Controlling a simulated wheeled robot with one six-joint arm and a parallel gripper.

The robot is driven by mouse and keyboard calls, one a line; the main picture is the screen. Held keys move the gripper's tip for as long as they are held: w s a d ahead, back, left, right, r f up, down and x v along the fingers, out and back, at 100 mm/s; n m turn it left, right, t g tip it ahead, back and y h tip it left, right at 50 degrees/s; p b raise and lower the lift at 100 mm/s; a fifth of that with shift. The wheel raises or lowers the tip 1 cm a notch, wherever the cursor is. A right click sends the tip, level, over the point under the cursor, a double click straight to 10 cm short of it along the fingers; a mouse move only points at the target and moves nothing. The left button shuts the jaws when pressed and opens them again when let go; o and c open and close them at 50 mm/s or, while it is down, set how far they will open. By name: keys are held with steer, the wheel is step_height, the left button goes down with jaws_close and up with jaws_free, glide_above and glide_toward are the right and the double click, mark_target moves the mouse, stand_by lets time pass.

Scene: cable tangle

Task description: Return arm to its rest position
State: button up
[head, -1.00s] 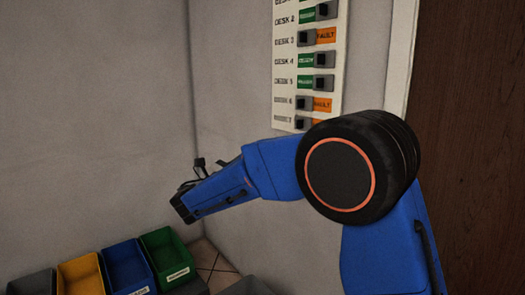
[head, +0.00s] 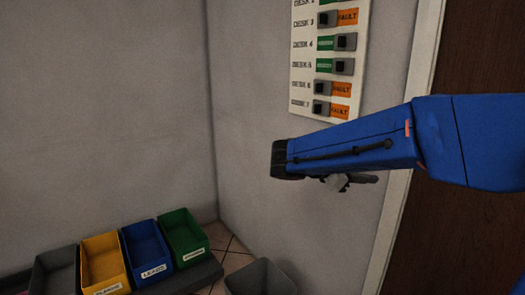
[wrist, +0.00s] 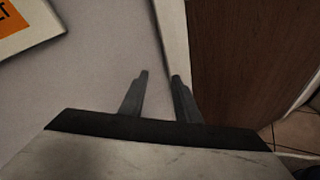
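My gripper (wrist: 160,76) shows in the wrist view with its two grey fingers apart and nothing between them. The fingers point toward the light wall beside the dark brown door (wrist: 243,50).
Green (head: 184,236), blue (head: 147,252), yellow (head: 104,264) and grey (head: 55,270) bins stand in a row at lower left. A grey open container (head: 259,278) stands on the tiled floor. The space between the bins and my arm is clear.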

steer(key=s+d+f+m+g+y, duration=0.1)
steer(key=s+d+f+m+y, duration=0.3)
steer(key=s, duration=0.4)
steer(key=s+d+f+m+g+y, duration=0.25)
steer(key=s+f, duration=0.25)
steer(key=s, duration=0.3)
steer(key=s+a+f+m+t+y, duration=0.1)
steer(key=s+a+f+m+y, duration=0.2)
steer(key=s+m, duration=0.2)
steer(key=s+a+f+m+t+y, duration=0.2)
steer(key=s+a+f+m+y, duration=0.1)
steer(key=s+m, duration=0.3)
steer(key=shift+s+f+y, duration=0.65)
steer(key=shift+s+f, duration=0.1)
steer(key=shift+f, duration=0.05)
steer(key=shift+a, duration=0.1)
